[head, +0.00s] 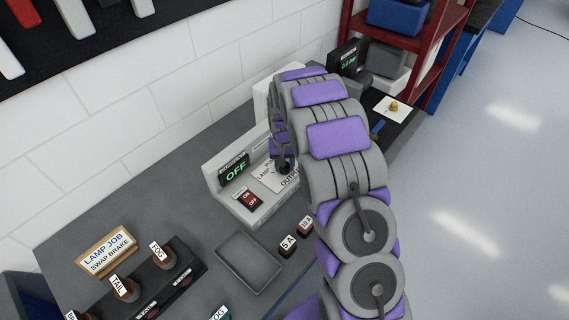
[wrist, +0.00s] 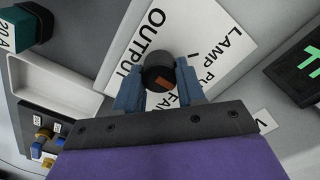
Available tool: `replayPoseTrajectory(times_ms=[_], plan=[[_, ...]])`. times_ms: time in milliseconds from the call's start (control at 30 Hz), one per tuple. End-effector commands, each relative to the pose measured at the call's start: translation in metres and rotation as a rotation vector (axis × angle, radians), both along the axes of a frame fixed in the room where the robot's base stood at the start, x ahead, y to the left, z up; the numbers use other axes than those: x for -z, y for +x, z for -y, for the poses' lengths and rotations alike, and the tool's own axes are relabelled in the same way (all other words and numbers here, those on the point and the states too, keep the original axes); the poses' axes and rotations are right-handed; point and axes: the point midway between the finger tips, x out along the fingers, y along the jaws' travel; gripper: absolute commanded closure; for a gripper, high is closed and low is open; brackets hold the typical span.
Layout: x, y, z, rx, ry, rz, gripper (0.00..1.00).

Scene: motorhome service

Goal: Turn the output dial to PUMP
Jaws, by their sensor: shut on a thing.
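The output dial (wrist: 158,72) is a dark round knob on a white label plate (wrist: 205,28) in the wrist view. The plate reads OUTPUT and LAMP, and two more words are partly hidden by the dial and my fingers. The dial has an orange-brown mark; I cannot tell which word it points to. My gripper (wrist: 160,80) has its two blue fingers closed on either side of the dial. In the head view my gripper (head: 283,166) reaches down onto the grey supply unit (head: 213,172), and my arm hides much of the label.
A display (head: 235,172) reading OFF and a red rocker switch (head: 249,198) sit left of the dial. A grey tray (head: 249,262), fuse blocks (head: 288,244) and a dark lamp stand (head: 160,275) are on the bench. A red shelf (head: 440,50) stands behind right.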

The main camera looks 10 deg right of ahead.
Motion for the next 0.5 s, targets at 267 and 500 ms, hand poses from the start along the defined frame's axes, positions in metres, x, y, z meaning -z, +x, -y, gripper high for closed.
replayPoseTrajectory(times_ms=[267, 500], plan=[[-0.0018, 0.0024, -0.0002, -0.001, 0.000, 0.009, 0.47], [-0.0016, -0.0001, -0.0001, -0.001, 0.000, 0.005, 0.36]])
